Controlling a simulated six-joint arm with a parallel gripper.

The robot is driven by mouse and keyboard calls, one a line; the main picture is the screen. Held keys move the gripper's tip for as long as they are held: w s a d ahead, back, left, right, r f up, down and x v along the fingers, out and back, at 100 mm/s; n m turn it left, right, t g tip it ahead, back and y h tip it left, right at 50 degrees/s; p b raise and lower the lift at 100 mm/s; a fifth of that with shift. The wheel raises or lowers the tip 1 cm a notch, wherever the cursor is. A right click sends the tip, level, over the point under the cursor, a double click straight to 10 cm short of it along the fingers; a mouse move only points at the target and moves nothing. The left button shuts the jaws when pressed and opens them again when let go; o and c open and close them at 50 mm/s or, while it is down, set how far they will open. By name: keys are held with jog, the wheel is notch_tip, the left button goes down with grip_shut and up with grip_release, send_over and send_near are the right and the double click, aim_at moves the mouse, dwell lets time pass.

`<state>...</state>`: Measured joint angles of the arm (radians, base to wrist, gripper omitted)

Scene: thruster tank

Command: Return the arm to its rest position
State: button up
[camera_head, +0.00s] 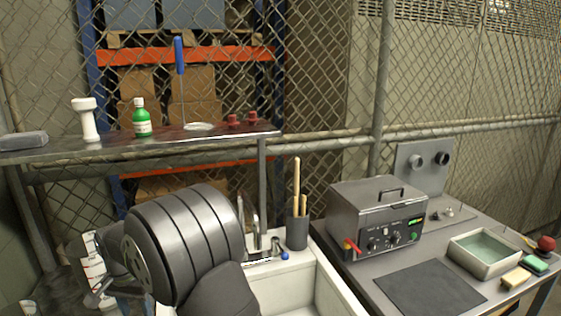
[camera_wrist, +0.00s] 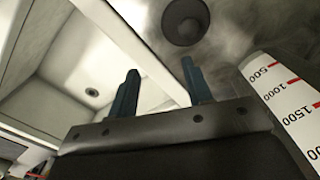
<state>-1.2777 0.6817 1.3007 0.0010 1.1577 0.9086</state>
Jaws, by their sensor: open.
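My gripper (camera_wrist: 160,68) shows in the wrist view as two dark blue fingers set wide apart. They are open, and nothing is between them. Beyond the fingers lie a pale sink basin (camera_wrist: 95,62) with a small drain, its light rim, and a grey surface with a dark round opening (camera_wrist: 185,20). In the head view my arm's large grey links fill the lower left and cover part of the sink (camera_head: 322,285). I cannot make out my fingers in that view.
A white graduated container (camera_wrist: 285,95) stands close to the right finger. A faucet (camera_head: 262,250) and a dark holder of sticks (camera_head: 297,232) are behind the sink. A heated box (camera_head: 378,215) and a shallow tray (camera_head: 484,262) stand on the right table. A shelf (camera_head: 170,140) crosses behind my arm.

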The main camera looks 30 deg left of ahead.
jog(key=w+d+r, duration=0.4)
jog(key=w+d, duration=0.1)
jog(key=w+d+f+n, duration=0.2)
jog(key=w+d+n, duration=0.2)
jog(key=d, duration=0.7)
jog(key=w+d+f+n, duration=0.2)
jog(key=w+d+n, duration=0.3)
jog(key=w+d, duration=0.3)
jog(key=shift+w+d+f+n, duration=0.25)
jog(key=shift+d+n, duration=0.05)
jog(key=shift+d, duration=1.75)
